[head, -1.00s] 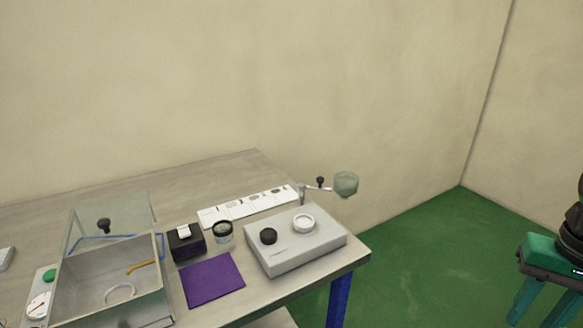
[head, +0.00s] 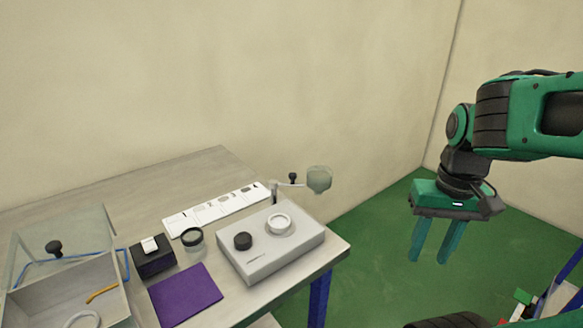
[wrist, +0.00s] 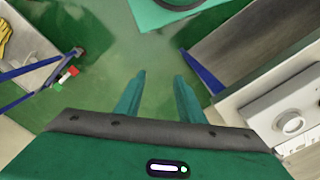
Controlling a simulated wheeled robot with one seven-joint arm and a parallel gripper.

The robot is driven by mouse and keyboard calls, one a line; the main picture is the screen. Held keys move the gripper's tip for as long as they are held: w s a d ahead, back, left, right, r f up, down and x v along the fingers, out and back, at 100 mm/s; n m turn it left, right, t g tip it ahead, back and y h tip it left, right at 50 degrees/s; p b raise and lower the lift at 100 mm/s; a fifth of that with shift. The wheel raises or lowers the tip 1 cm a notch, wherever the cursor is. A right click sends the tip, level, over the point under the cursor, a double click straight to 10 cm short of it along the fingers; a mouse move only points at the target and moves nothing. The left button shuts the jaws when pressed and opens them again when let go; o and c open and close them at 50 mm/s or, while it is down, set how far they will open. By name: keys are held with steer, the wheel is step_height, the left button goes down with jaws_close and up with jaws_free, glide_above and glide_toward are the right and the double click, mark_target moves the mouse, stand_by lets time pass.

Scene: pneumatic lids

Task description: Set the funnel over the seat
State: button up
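The funnel (head: 319,178) is a translucent grey-green cup on a thin swing arm (head: 290,184) with a small black knob (head: 292,177). It hangs out past the table's right back edge, apart from the seat. The seat (head: 279,223) is a white ring on top of a light grey box (head: 262,257), beside a black knob (head: 243,241). The seat also shows at the right of the wrist view (wrist: 291,123). My gripper (head: 430,258) points down, well right of the funnel, over the floor. Its fingers (wrist: 159,76) are apart with nothing between them.
The table (head: 190,165) also holds a white card strip (head: 240,200), a black-rimmed jar (head: 192,240), a black box (head: 152,262), a purple mat (head: 185,296) and a clear-lidded bin (head: 128,285). Green floor (head: 375,255) lies open between the table and my gripper.

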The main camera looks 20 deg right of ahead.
steer(key=w+a+r+n, duration=0.3)
steer(key=w+r+n, duration=0.15)
steer(key=w, duration=0.45)
steer(key=w+a+r+n, duration=0.25)
steer(key=w+r, duration=0.25)
steer(key=w, duration=0.4)
steer(key=w+a+r+n, duration=0.6)
steer(key=w+a+n, duration=0.2)
steer(key=w+a, duration=0.45)
steer(key=f, duration=1)
steer(key=shift+w+d+f, duration=0.1)
steer(key=shift+d+f, duration=0.15)
steer(key=shift+f, duration=0.05)
steer(key=shift+c, duration=0.5)
jaws_close()
steer(key=shift+d, duration=0.2)
steer(key=shift+a, duration=0.2)
steer(key=shift+d, duration=0.2)
